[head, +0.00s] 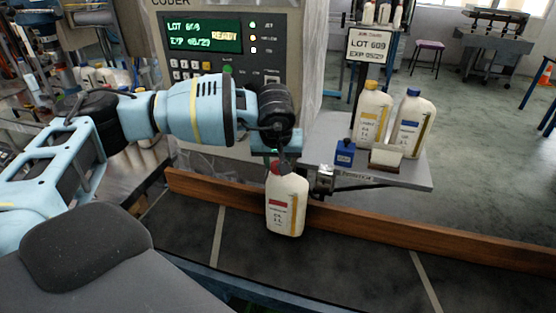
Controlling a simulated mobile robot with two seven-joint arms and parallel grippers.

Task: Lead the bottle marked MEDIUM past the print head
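A cream bottle with a red cap and a red label band (287,212) is upright in front of the wooden rail, over the dark track. The print on its label is too small for me to read. My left gripper (281,163) is above it, pointing down, and looks shut on its capped top; the fingertips are partly hidden. I cannot tell whether the bottle's base touches the track. The small metal print head (324,180) is just right of the bottle, at the rail. My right gripper is not in view.
The coder (270,30) behind reads READY, LOT 609. A grey side shelf (412,178) holds a yellow-capped bottle (371,115), a blue-capped bottle (411,125), a blue ink bottle (345,153) and a pad (386,158). The wooden rail (430,226) bounds the track (350,260), clear to the right.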

